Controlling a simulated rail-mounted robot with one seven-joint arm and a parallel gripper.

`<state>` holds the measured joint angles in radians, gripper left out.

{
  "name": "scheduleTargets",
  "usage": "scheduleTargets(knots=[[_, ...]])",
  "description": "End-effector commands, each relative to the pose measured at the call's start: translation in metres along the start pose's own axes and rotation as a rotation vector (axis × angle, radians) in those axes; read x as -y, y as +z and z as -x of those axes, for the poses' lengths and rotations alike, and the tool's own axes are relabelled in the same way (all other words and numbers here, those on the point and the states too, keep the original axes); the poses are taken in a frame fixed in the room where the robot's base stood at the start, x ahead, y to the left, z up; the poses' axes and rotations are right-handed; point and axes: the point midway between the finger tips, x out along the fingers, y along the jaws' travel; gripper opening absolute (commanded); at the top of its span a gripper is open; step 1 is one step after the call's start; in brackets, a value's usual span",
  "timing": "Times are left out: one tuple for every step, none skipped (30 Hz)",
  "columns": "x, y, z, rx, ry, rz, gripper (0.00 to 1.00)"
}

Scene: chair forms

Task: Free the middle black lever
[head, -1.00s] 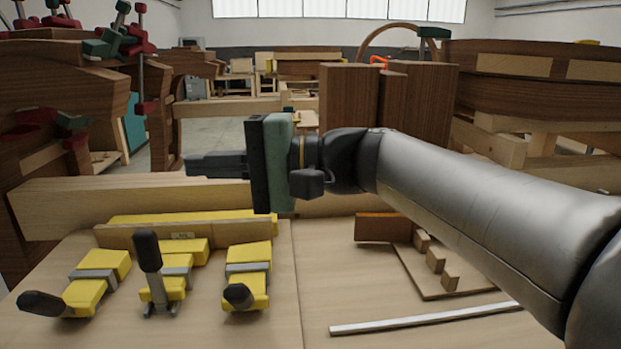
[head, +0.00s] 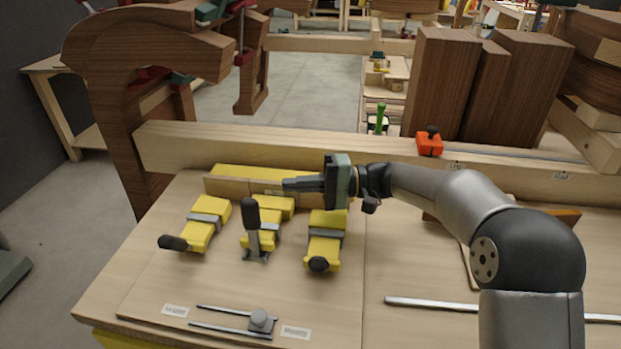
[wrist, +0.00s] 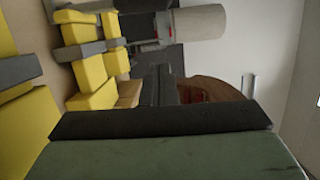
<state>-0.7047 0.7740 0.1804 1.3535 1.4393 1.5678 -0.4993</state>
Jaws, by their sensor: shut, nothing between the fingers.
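Three yellow clamps with grey bands stand side by side on the wooden board. The middle black lever (head: 251,214) stands upright at the front of the middle clamp (head: 268,241). The left black lever (head: 173,243) and right black lever (head: 318,264) lie low at the front of their clamps. My gripper (head: 286,185) is shut and empty, pointing left, behind and to the right of the middle lever's top in the head view. Its dark fingers (wrist: 158,85) also show in the wrist view, with yellow clamp parts (wrist: 95,60) at the left. I see no contact with the lever.
A long wooden beam (head: 380,156) runs behind the clamps. A metal slide with a knob (head: 259,320) lies at the board's front. A metal strip (head: 440,303) lies to the right. Dark wooden blocks (head: 440,85) stand at the back.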

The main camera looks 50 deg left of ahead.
Motion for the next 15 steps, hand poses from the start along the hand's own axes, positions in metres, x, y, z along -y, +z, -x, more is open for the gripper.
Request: scheduleTargets(knots=[[0.003, 0.001, -0.013, 0.004, 0.002, -0.001, 0.00], [0.003, 0.001, -0.020, 0.004, 0.001, -0.001, 0.00], [0.003, 0.001, -0.029, 0.004, 0.001, -0.001, 0.00], [0.003, 0.001, -0.035, 0.004, 0.002, -0.001, 0.00], [0.003, 0.001, -0.041, 0.003, 0.001, -0.002, 0.00], [0.003, 0.001, -0.049, 0.003, 0.001, -0.002, 0.00], [0.003, 0.003, -0.052, 0.002, 0.002, -0.003, 0.00], [0.004, 0.009, -0.051, 0.001, 0.003, -0.002, 0.00], [0.003, 0.015, -0.052, 0.000, 0.002, -0.003, 0.00], [0.003, 0.019, -0.053, 0.000, 0.001, -0.002, 0.00], [0.003, 0.023, -0.054, -0.001, 0.002, -0.002, 0.00], [0.002, 0.027, -0.055, 0.000, 0.002, -0.002, 0.00], [0.002, 0.030, -0.055, 0.000, 0.002, -0.002, 0.00], [0.002, 0.032, -0.056, -0.001, 0.002, -0.001, 0.00], [0.002, 0.035, -0.056, -0.001, 0.001, -0.002, 0.00]])
